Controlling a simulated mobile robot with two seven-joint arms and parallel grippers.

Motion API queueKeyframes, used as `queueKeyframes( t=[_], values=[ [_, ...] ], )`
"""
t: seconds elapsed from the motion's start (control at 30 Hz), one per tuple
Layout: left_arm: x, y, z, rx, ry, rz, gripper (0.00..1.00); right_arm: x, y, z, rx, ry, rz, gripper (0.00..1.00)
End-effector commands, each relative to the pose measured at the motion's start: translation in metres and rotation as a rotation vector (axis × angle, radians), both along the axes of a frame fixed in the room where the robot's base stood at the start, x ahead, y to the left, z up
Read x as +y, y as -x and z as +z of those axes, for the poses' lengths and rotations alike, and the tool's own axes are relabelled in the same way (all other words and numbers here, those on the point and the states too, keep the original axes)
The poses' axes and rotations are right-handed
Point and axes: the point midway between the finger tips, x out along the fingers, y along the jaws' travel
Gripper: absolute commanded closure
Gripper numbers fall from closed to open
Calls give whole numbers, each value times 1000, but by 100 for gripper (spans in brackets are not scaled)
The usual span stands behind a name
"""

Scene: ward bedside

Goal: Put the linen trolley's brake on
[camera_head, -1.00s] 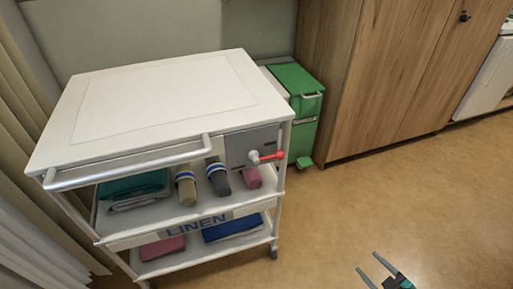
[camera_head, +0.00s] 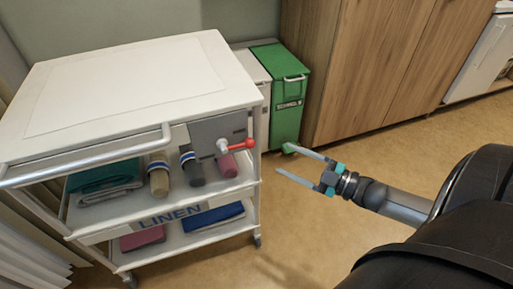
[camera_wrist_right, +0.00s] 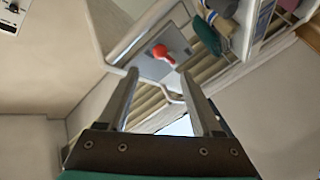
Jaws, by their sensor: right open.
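The white linen trolley (camera_head: 110,95) stands at the left in the head view, with a LINEN label on its shelf edge. On its right end a grey plate (camera_head: 212,128) carries a brake lever with a red handle (camera_head: 238,146). The lever points to the right, roughly level. The red handle also shows in the right wrist view (camera_wrist_right: 163,53), beyond the fingertips. My right gripper (camera_head: 296,162) is open and empty, to the right of the lever and apart from it. My left gripper is out of view.
Rolled and folded linen (camera_head: 158,180) lies on the trolley's shelves. A green bin (camera_head: 288,100) and a pale bin (camera_head: 255,85) stand behind the trolley. A wooden cabinet (camera_head: 390,60) stands at the back right. The floor (camera_head: 290,235) right of the trolley is clear.

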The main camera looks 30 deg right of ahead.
Motion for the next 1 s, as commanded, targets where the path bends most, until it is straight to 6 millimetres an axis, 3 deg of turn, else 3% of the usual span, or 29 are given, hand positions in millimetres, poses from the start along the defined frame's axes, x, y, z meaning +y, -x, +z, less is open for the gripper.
queueKeyframes(
  t=[0.53, 1.0],
  values=[
    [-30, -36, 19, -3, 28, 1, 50, 34, -70, -1, -3, 0, 0, 34],
    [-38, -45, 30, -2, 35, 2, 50, 43, -89, 0, 1, -1, -1, 34]
  ],
)
